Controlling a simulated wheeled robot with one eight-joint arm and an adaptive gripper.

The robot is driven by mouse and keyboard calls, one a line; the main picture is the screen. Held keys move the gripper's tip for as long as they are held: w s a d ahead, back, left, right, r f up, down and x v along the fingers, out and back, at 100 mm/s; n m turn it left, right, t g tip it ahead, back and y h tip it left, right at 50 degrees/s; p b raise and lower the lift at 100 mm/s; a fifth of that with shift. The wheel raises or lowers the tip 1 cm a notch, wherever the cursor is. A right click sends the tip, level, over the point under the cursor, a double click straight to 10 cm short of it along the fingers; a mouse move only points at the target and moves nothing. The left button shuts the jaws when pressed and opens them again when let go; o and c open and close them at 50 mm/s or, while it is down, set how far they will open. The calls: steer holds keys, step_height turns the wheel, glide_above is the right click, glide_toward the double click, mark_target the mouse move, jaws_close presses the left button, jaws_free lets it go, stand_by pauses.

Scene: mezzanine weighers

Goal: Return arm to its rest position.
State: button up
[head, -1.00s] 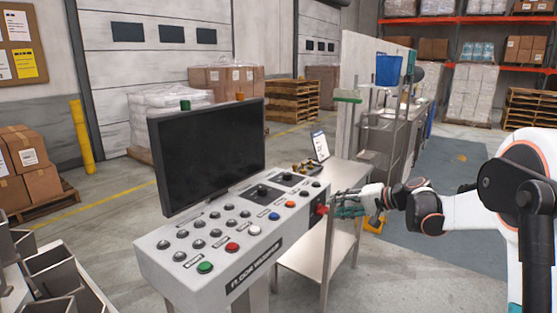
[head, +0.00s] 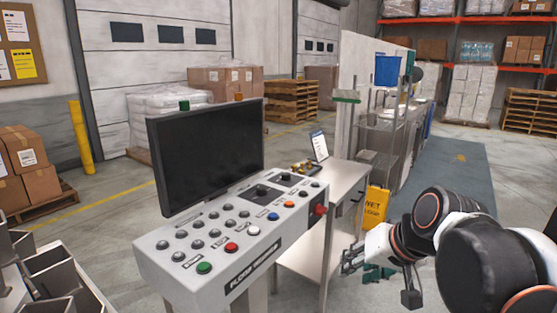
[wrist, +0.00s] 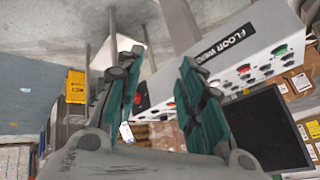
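My gripper (head: 358,266) is to the right of the control console (head: 160,252), lower than the console top and apart from it, beside the legs of the metal table. In the wrist view my gripper (wrist: 158,70) has its two dark fingers with green pads spread apart, with nothing held between them. My arm comes in from the right edge of the head view, bent, with its large dark joints close to the camera. The console and its buttons also show tilted in the wrist view (wrist: 225,50).
A metal table (head: 345,178) stands just behind the console, close to my gripper. A yellow wet-floor sign (head: 376,203) stands behind my arm. A black monitor (head: 208,155) rises from the console. Open floor lies at the right, with a blue-grey mat (head: 455,160).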

steer(key=s+d+f+n+h, duration=0.2)
steer(key=s+d+f+h, duration=0.1)
steer(key=s, duration=0.8)
steer(key=shift+s+f+t, duration=0.25)
steer(key=shift+f+t, duration=0.05)
steer(key=shift+f, duration=0.55)
